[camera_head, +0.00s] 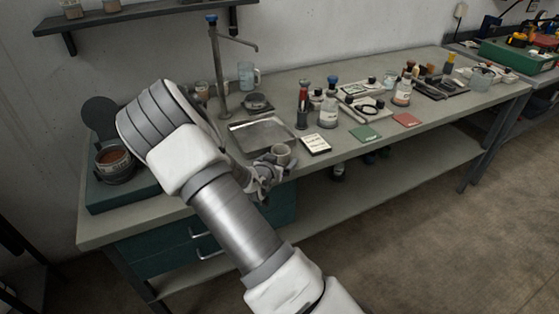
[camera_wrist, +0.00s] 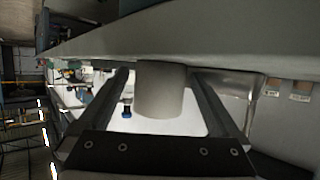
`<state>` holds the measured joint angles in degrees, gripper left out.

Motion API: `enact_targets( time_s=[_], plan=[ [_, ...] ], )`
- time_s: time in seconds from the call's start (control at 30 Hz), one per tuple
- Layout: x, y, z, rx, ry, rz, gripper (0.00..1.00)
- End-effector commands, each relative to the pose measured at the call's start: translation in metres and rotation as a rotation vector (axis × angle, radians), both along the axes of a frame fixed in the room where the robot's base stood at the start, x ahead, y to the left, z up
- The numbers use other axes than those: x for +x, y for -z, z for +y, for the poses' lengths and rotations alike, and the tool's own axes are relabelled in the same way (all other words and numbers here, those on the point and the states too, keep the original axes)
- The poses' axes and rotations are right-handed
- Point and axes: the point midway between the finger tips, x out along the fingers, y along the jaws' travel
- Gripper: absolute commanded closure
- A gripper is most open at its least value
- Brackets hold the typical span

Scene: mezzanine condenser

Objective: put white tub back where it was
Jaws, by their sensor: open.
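The white tub (camera_head: 281,153) stands near the front edge of the workbench, just right of the metal tray, in the head view. In the wrist view the tub (camera_wrist: 160,92) lies between the two fingers of my gripper (camera_wrist: 158,76). My gripper (camera_head: 266,170) is open, with a finger on each side of the tub. A gap shows on either side at the fingertips, though contact is hard to judge. My arm hides part of the bench to the left of the tub.
Bottles (camera_head: 328,116) and a tap (camera_head: 219,70) stand behind. The front right bench strip is clear.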

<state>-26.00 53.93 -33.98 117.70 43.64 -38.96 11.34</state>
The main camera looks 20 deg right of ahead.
Motion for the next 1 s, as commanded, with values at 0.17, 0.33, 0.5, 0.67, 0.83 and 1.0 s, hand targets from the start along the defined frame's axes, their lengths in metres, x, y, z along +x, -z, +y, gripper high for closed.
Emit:
enact_targets(
  time_s=[0.17, 0.33, 0.5, 0.67, 0.83, 1.0],
  plan=[
    [0.000, -0.006, 0.000, 0.000, 0.000, 0.000, 0.01],
    [-0.021, -0.017, 0.022, 0.002, -0.003, 0.000, 0.01],
    [-0.047, -0.032, 0.047, 0.002, -0.003, -0.001, 0.01],
    [-0.067, -0.043, 0.064, 0.001, -0.003, -0.001, 0.01],
    [-0.079, -0.048, 0.074, 0.002, -0.001, 0.000, 0.01],
    [-0.081, -0.050, 0.084, 0.081, -0.016, 0.029, 0.01]
  ],
)
